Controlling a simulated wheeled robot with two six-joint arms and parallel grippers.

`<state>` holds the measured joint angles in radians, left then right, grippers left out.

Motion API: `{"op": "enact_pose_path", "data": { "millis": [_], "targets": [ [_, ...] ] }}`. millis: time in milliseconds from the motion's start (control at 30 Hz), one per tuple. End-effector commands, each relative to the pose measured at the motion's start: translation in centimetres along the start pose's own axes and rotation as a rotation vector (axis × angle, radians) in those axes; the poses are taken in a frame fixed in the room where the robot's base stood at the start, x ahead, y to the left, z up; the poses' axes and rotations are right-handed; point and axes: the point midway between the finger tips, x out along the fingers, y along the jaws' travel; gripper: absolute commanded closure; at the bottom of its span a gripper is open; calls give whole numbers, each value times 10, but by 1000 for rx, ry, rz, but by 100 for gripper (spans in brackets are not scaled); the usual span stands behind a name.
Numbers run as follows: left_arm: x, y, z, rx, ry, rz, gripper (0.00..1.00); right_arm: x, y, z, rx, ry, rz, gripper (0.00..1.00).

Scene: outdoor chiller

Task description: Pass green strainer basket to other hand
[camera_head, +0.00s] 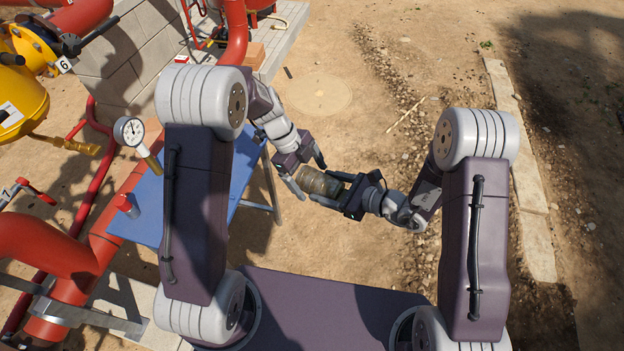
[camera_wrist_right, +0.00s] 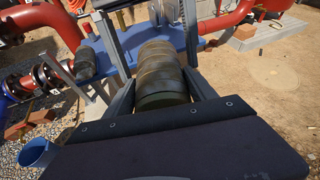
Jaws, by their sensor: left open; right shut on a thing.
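The green strainer basket (camera_head: 318,182) is a dull olive-brown ribbed cylinder held in the air between my two arms. It also shows lengthwise in the right wrist view (camera_wrist_right: 160,75). My right gripper (camera_head: 327,187) is shut on its near end, with one finger along each side. My left gripper (camera_head: 308,173) is open, its fingers spread on either side of the basket's far end.
A blue table (camera_head: 160,215) stands to the left, below the arms, with a small red-topped item (camera_head: 127,205) on it. Red pipes (camera_head: 50,245) and a pressure gauge (camera_head: 130,131) are farther left. Open dirt ground lies ahead and right, with a stone kerb (camera_head: 530,180).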

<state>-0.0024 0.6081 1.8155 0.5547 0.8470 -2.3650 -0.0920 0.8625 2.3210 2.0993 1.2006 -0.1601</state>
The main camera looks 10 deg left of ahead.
Motion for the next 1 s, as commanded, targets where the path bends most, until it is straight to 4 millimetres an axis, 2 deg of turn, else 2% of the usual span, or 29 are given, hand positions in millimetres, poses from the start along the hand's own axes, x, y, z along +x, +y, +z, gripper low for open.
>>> {"op": "enact_pose_path", "data": {
  "millis": [100,200,467,567,733,767,800,833,867,1000],
  "targets": [
    [15,0,0,0,0,1,10,0,0,0,0,-1,0,86],
    [21,0,0,0,-1,0,10,0,0,0,-1,-1,0,86],
    [23,0,0,0,-1,-1,10,0,0,0,0,-1,0,86],
    [23,0,0,0,-1,-1,35,0,0,0,0,-1,0,86],
    [23,0,0,0,-1,-1,82,0,0,0,0,-1,0,86],
    [22,0,0,0,-1,-1,86,0,0,0,0,-1,0,33],
    [22,0,0,0,-1,-1,86,0,0,0,0,-1,0,21],
    [22,0,0,0,-1,-1,86,0,0,0,0,-1,0,13],
    [22,0,0,0,-1,-1,86,0,0,0,0,-1,0,10],
    [22,0,0,0,-1,-1,86,0,0,0,0,-1,0,10]
  ]
}}
